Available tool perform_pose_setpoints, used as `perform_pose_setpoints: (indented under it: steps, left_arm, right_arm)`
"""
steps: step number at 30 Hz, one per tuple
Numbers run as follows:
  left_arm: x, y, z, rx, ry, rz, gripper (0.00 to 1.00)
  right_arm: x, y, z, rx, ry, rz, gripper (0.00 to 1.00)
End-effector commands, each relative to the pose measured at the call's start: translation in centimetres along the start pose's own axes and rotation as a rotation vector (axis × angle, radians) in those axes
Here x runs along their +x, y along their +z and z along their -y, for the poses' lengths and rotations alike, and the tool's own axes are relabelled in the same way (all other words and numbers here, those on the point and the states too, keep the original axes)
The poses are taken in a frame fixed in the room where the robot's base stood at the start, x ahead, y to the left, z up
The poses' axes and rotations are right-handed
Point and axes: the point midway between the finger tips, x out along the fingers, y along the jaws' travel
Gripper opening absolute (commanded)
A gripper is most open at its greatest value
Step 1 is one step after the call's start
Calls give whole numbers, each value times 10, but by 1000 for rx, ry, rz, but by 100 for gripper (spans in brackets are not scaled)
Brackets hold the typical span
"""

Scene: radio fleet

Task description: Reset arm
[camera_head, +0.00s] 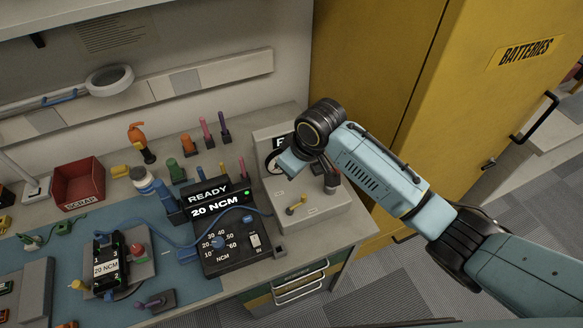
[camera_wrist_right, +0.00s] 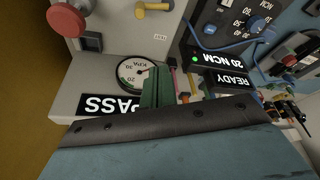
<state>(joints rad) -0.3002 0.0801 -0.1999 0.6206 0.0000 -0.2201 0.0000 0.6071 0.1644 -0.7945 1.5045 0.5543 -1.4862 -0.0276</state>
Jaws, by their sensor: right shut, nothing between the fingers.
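My right arm (camera_head: 380,170) reaches in from the right of the head view, light blue with dark joints. Its gripper (camera_head: 290,162) hangs above the grey test box (camera_head: 312,210) at the bench's right end. It is shut and empty, and partly hidden by the wrist. In the right wrist view the shut fingers (camera_wrist_right: 158,86) stand just in front of the round gauge (camera_wrist_right: 134,72) and the PASS sign (camera_wrist_right: 112,106). I cannot tell whether they touch the box. My left gripper is not in view.
The torque station (camera_head: 232,243) reads READY, 20 NCM. A radio unit (camera_head: 108,265) sits in a holder on the blue mat. Several upright tools stand behind. A red scrap bin (camera_head: 78,184) is at left. A yellow batteries cabinet (camera_head: 400,70) stands close behind my arm.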

Motion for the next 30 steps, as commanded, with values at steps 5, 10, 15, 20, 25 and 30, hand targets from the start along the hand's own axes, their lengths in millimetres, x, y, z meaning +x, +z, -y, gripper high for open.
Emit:
perform_pose_setpoints:
  steps: [5,10,15,20,25,30]
  left_arm:
    - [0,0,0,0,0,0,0]
    - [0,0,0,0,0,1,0]
    - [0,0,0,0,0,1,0]
    - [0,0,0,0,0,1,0]
    - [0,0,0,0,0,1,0]
    - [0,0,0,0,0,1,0]
  right_arm:
    - [0,0,0,-1,0,0,0]
    - [1,2,2,2,-3,-2,0]
    - [6,24,23,40,-34,-28,0]
    - [4,68,48,140,-54,-67,0]
    - [-9,128,59,280,-25,-86,0]
    - [-30,192,61,415,46,-67,0]
